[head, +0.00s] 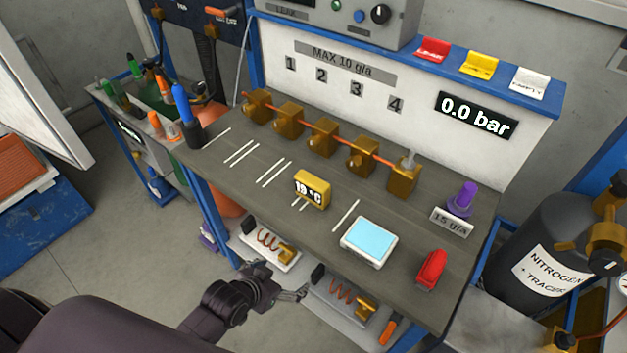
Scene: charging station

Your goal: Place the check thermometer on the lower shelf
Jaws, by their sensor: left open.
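The check thermometer (312,189), a small yellow block with a dark display reading 19 °C, stands on the grey bench top (262,205), near its front edge and left of a white scale. The lower shelf (335,326) lies under the bench, partly hidden by the bench top and my arm. It carries two pale plates with copper coils, one on the left (268,256) and one on the right (345,296). My left gripper (297,294) is open and empty, in front of the shelf, below and apart from the thermometer. My right gripper is not in view.
The scale (369,242) and a red object (432,268) stand on the bench's right part. Brass blocks (321,137) line the back. A nitrogen cylinder (548,255) stands at right. An orange-handled tool (389,328) is at the shelf's right end.

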